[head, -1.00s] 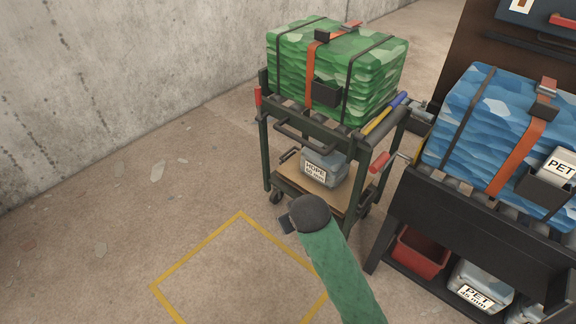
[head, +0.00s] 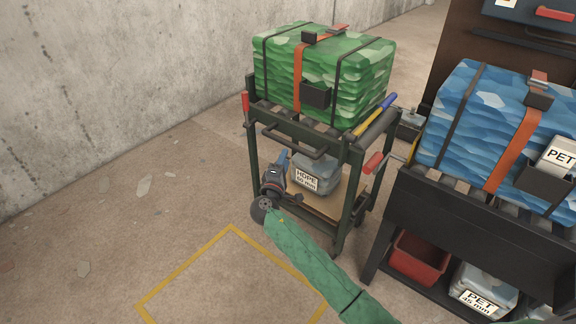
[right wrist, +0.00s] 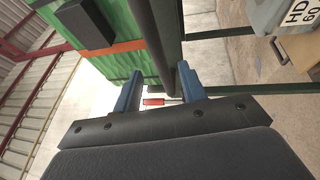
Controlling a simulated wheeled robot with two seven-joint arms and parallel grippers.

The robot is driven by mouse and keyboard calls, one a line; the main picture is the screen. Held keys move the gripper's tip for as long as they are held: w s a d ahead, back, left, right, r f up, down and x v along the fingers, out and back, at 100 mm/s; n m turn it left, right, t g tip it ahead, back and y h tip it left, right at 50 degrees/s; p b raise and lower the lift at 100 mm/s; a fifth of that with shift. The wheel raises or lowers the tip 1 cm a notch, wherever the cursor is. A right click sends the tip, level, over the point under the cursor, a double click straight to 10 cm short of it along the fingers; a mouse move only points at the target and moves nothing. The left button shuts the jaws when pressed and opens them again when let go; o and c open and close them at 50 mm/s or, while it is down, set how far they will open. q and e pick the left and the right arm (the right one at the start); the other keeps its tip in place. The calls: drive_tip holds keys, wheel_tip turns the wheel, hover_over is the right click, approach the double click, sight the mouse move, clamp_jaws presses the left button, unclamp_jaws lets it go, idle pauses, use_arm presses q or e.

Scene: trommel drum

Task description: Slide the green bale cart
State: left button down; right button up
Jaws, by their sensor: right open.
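The green bale cart (head: 300,128) is a dark frame cart with a front handle bar (head: 290,146). A green strapped bale (head: 338,75) lies on its top, and it also shows in the right wrist view (right wrist: 118,70). My right gripper (head: 284,158) is open, just in front of and slightly below the handle's left part. In the right wrist view its two blue fingers (right wrist: 160,88) stand apart, with dark cart bars (right wrist: 168,45) beyond and between them. I cannot tell whether they touch the handle. My left gripper is out of view.
A dark stand (head: 450,225) with a blue bale (head: 490,115) is close on the right. An HDPE-labelled block (head: 318,172) sits on the cart's lower shelf. A concrete wall (head: 110,80) runs along the left.

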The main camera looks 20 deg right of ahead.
sight(289, 144)
drive_tip(key=shift+n, duration=0.3)
drive_tip(key=shift+a+p+x, duration=0.15)
drive_tip(key=shift+x, duration=1.8)
drive_tip(key=shift+a+p+x, duration=0.15)
drive_tip(key=shift+x, duration=1.8)
drive_tip(key=shift+w+r, duration=0.1)
drive_tip(key=shift+w, duration=0.05)
drive_tip(key=shift+c, duration=0.4)
clamp_jaws()
